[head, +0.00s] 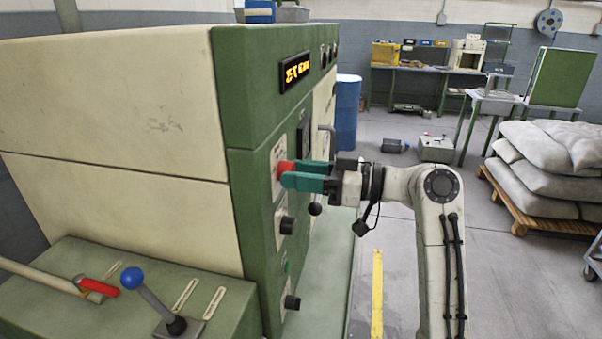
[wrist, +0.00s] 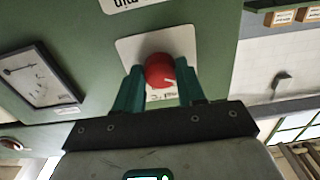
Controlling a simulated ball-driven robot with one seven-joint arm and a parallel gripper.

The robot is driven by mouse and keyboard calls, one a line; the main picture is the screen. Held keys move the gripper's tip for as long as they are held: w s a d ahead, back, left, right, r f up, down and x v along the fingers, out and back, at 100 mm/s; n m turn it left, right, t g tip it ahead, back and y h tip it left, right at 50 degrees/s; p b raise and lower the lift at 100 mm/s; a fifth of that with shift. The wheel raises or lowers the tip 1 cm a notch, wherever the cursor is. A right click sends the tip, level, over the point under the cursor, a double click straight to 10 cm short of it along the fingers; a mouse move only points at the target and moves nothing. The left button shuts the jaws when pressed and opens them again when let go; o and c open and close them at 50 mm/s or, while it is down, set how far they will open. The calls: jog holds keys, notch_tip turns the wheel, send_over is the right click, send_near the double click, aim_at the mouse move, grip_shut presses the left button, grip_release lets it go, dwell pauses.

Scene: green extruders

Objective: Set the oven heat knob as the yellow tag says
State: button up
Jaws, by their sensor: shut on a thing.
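A red round knob (head: 285,167) sits on a pale plate on the green front of the cream-and-green machine (head: 270,100). My gripper (head: 290,174) has its teal fingers shut on the knob, one on each side. In the wrist view, the knob (wrist: 158,68) is between the fingertips (wrist: 160,76) and has a small white mark toward its lower right. The plate's lettering is partly hidden by knob and fingers. A black plate with yellow characters (head: 296,71) is higher on the machine; I cannot read it surely. No separate yellow tag can be made out.
Black knobs (head: 287,225) sit below the red one. A dial gauge (wrist: 38,75) is left in the wrist view. A blue-balled lever (head: 132,278) stands on the green ledge at lower left. Open floor lies to the right, before stacked sacks (head: 545,165) on a pallet.

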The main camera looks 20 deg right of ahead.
jog(key=shift+m+p, duration=2.75)
jog(key=shift+m, duration=1.05)
jog(key=o, duration=1)
jog(key=shift+o, duration=0.2)
jog(key=b+v, duration=0.2)
jog(key=v, duration=0.9)
jog(key=shift+b, duration=0.4)
